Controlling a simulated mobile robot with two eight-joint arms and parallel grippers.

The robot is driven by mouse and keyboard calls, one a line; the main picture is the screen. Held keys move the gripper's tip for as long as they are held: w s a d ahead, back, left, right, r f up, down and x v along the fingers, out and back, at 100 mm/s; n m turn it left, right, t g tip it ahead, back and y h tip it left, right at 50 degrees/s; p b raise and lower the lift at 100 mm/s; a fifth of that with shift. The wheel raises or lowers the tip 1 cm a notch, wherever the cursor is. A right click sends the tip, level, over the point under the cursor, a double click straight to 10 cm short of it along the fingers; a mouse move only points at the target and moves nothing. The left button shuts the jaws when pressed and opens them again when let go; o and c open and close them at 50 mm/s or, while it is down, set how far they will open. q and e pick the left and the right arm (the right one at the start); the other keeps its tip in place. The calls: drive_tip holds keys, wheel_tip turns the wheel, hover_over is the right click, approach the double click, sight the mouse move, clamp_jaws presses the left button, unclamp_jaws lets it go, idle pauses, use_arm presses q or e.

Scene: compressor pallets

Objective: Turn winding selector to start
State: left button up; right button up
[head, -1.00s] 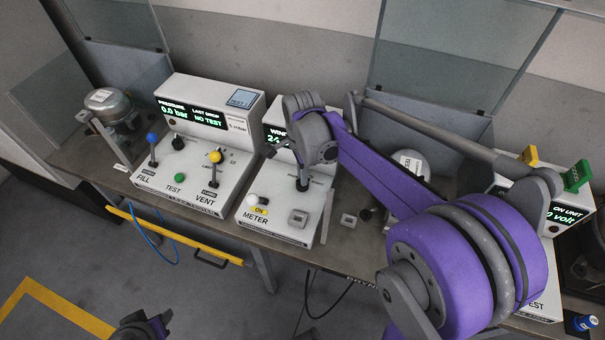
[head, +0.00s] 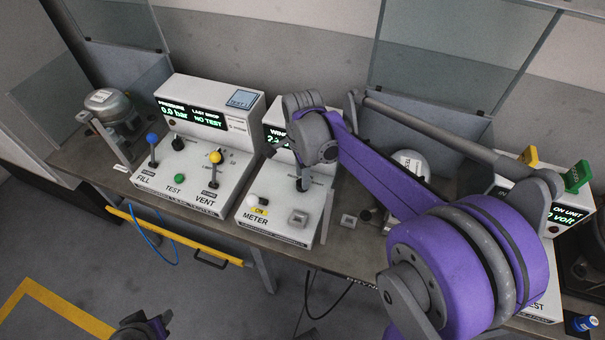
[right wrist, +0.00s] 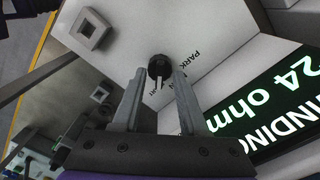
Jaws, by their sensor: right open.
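The winding selector (right wrist: 158,68) is a small dark round knob with a pale pointer, on the white panel beside printed labels, "PARK" among them. In the right wrist view my right gripper (right wrist: 154,82) is open, with one pale finger on either side of the knob's near side; I cannot tell whether they touch it. In the head view my right gripper (head: 303,180) is over the winding meter box (head: 272,225), mostly hidden by my wrist.
The leak tester (head: 190,190) with blue and yellow levers stands left of the meter box. A compressor (head: 410,170) stands right, partly behind my arm.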

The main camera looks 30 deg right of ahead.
wheel_tip(320, 180, up, 11)
drive_tip(key=shift+f+p, duration=0.2)
drive_tip(key=shift+p, duration=0.15)
idle(0.5)
